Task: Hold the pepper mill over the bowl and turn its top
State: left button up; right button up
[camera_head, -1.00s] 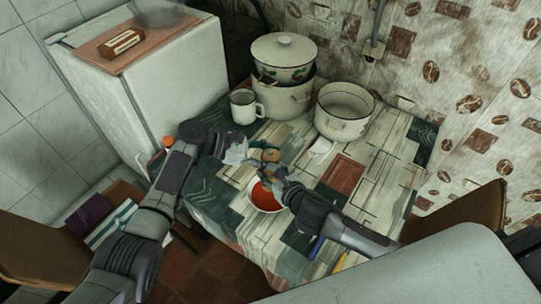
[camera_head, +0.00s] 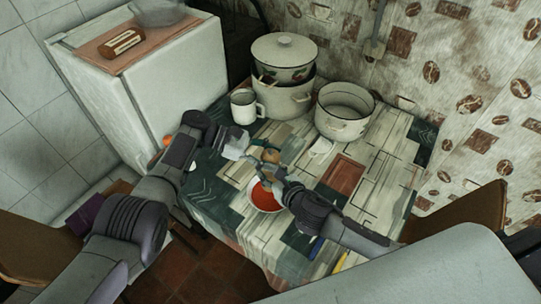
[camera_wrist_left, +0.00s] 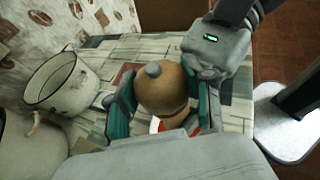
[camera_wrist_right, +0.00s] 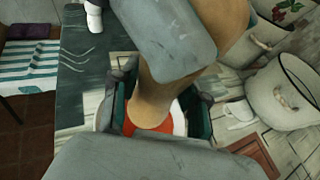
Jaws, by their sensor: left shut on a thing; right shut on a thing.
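The wooden pepper mill (camera_head: 270,156) is upright above the table, close over the white bowl (camera_head: 278,207) with red contents (camera_head: 264,197). My left gripper (camera_head: 258,150) is shut on its top, and the round brown top with a grey knob shows in the left wrist view (camera_wrist_left: 165,88). My right gripper (camera_head: 268,176) is shut around the mill's lower body. In the right wrist view, the mill body (camera_wrist_right: 152,105) stands between the right fingers, with the red contents behind it. Most of the mill is hidden by the grippers in the head view.
A white mug (camera_head: 243,107), stacked enamel pots (camera_head: 287,100) and an open enamel pot (camera_head: 343,112) stand at the back of the table. A fridge (camera_head: 160,80) is at the left, and a chair (camera_head: 460,222) at the right.

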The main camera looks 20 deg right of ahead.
pick_arm(q)
jog(key=o, duration=0.8)
jog(key=shift+w+a+f, duration=0.1)
jog(key=o, duration=0.4)
jog(key=v, duration=1.2)
